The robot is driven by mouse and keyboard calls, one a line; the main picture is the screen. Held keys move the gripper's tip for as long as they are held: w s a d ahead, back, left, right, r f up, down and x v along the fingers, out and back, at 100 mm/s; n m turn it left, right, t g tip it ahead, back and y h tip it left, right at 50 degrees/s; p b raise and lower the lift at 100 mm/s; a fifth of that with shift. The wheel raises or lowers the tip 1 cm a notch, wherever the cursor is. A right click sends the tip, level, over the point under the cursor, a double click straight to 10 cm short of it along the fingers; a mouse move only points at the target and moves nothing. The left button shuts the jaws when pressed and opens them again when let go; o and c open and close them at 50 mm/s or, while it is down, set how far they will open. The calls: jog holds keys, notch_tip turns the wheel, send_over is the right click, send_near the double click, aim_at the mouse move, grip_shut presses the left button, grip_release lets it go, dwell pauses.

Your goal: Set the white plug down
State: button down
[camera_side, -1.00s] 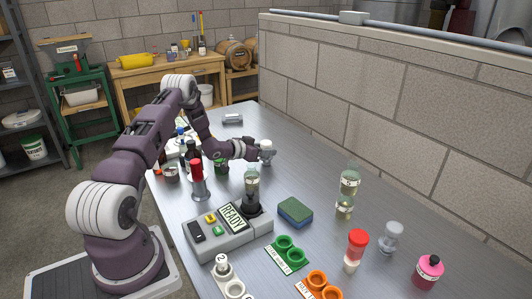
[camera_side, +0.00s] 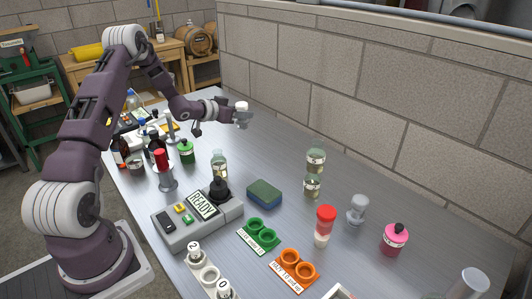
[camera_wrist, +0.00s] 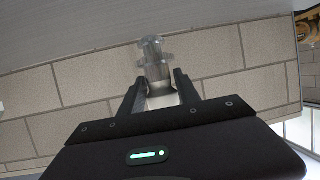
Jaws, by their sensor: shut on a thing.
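My gripper (camera_side: 240,117) is shut on the white plug (camera_side: 242,106) and holds it above the far part of the metal table, clear of the surface. The plug's pale top shows above the fingers in the side view. In the wrist view, the plug (camera_wrist: 153,58) looks grey and knobbed, and it sticks out beyond my two dark fingers (camera_wrist: 160,92). The fingers hide part of it.
A pale grey stopper-like piece (camera_side: 357,209), a pink bottle (camera_side: 394,240) and a red-topped vial (camera_side: 325,226) stand front right. Green (camera_side: 258,236) and orange (camera_side: 294,271) holders lie in front. A block wall (camera_side: 400,120) runs behind.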

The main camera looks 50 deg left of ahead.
jog(key=w+d+m+h, duration=0.1)
jog(key=w+d+h, duration=0.1)
jog(key=d, duration=0.7)
jog(key=w+d+m+h, duration=0.1)
jog(key=w+d+m, duration=0.1)
jog(key=d, duration=0.7)
jog(key=f, duration=0.3)
jog(key=d+f, duration=0.1)
jog(key=f, duration=0.6)
jog(key=shift+d, duration=0.15)
jog(key=shift+f, duration=0.1)
jog(key=c, duration=0.9)
grip_release()
jog(key=shift+o, duration=0.2)
